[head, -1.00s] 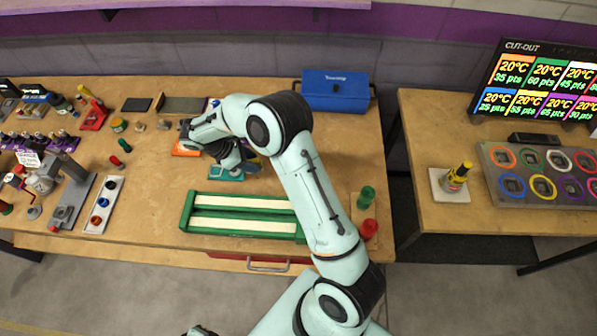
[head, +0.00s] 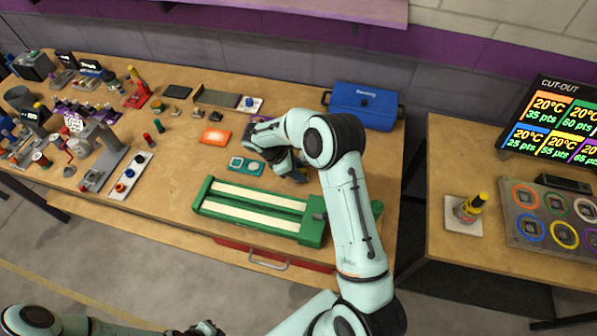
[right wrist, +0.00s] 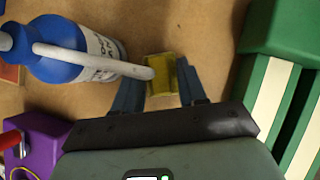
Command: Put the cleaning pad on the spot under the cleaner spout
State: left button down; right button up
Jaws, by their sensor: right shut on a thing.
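The yellow cleaning pad (right wrist: 166,68) is between the fingers of my right gripper (right wrist: 155,84) in the right wrist view, which is shut on it. The cleaner is a blue bottle (right wrist: 55,62) with a long white spout (right wrist: 95,62). The spout's tip overlaps the pad in that view; the height between them is unclear. In the head view my right gripper (head: 294,171) is low over the table, right of the teal tray; the pad and bottle are hidden by my arm. My left gripper (head: 206,328) shows only partly at the bottom edge.
A green slot track (head: 206,198) with pale strips lies in front of my right gripper. The teal tray (head: 246,166) and orange tray (head: 215,137) are to its left. A blue toolbox (head: 365,105) stands behind. A purple block (right wrist: 38,140) is at the wrist view's lower left.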

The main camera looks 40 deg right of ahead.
jog(key=shift+a, duration=0.1)
jog(key=shift+s, duration=0.1)
jog(key=o, duration=1)
jog(key=shift+d+f, duration=0.15)
jog(key=shift+d, duration=0.05)
jog(key=v, duration=1.2)
